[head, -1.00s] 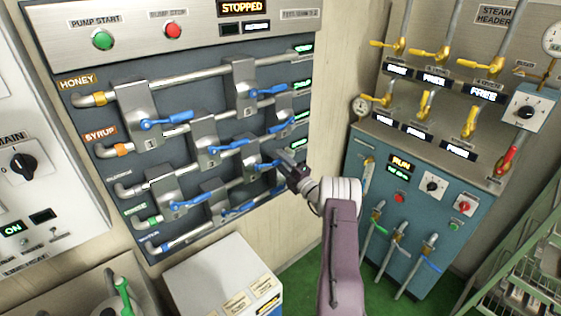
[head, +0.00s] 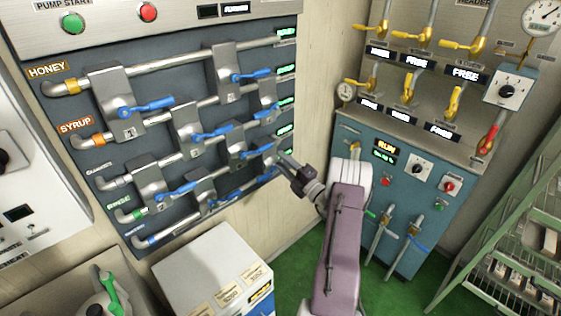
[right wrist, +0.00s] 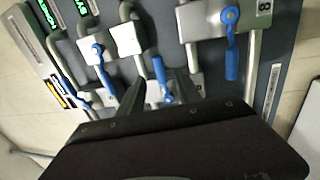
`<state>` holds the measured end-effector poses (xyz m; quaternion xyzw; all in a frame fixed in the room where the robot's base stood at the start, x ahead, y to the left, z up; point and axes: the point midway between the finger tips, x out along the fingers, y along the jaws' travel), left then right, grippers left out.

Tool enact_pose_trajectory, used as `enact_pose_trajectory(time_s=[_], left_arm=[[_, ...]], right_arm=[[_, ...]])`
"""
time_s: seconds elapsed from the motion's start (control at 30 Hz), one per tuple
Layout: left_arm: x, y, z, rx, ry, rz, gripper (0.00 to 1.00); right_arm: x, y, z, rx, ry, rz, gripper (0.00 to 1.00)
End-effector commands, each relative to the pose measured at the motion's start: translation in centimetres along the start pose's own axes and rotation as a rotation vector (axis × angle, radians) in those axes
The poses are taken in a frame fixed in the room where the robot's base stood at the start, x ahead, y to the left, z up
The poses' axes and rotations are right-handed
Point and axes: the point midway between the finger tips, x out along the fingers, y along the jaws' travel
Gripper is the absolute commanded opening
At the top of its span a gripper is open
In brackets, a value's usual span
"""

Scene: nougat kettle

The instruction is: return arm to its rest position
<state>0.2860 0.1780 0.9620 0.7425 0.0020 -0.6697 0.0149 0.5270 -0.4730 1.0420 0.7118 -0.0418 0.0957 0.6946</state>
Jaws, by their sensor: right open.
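My right gripper (head: 287,164) is at the lower right edge of the valve panel, its arm coming up from below. Its jaws are open, with no object seen between them. In the right wrist view the two dark fingers of the gripper (right wrist: 160,92) are apart, with a blue valve handle (right wrist: 160,72) showing beyond the gap. Whether the fingers touch a handle cannot be told. My left gripper is not in view.
The valve panel (head: 195,95) carries several pipes and blue levers. A teal cabinet (head: 400,225) with yellow levers above stands at right, a green rack (head: 520,250) beyond it. A white box (head: 205,262) stands below the panel. Green floor (head: 300,270) is open near my arm.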

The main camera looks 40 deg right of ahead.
Motion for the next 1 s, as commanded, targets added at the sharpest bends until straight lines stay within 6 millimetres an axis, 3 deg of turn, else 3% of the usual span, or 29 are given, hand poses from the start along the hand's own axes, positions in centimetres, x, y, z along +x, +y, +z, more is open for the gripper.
enact_pose_trajectory(time_s=[0.37,0.47,0.57,0.6,0.67,0.7,0.77,0.8,0.87,0.9,0.97,1.0], left_arm=[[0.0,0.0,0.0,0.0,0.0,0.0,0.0],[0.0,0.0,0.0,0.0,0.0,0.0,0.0],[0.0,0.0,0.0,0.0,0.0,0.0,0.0],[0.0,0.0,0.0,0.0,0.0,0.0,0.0],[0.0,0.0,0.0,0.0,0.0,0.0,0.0],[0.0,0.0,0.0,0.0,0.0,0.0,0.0],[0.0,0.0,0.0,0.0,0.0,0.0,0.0],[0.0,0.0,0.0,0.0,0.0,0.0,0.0],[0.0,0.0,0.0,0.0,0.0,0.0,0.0],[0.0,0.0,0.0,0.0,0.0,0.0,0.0],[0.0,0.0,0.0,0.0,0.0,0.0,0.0],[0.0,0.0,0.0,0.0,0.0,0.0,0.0]], right_arm=[[0.3,-0.1,-0.7,-0.012,0.019,-0.011,0.41],[1.5,-0.5,-5.0,-0.1,0.148,-0.075,0.41],[2.0,-1.7,-13.5,-0.302,0.422,-0.17,0.41],[1.5,-2.2,-17.3,-0.41,0.558,-0.197,0.41],[-0.3,-3.1,-22.7,-0.586,0.777,-0.216,0.41],[-2.1,-3.6,-26.0,-0.718,0.935,-0.209,0.41],[-5.8,-4.2,-30.4,-0.938,1.194,-0.159,0.41],[-8.8,-4.7,-32.7,-1.104,1.385,-0.09,0.41],[-13.9,-5.2,-35.0,-1.393,1.706,0.096,0.41],[-17.2,-5.4,-35.4,-1.59,1.918,0.282,0.41],[-20.7,-5.4,-34.7,-1.85,2.184,0.625,0.41],[-22.1,-5.3,-33.9,1.941,-2.261,-0.861,0.41]])
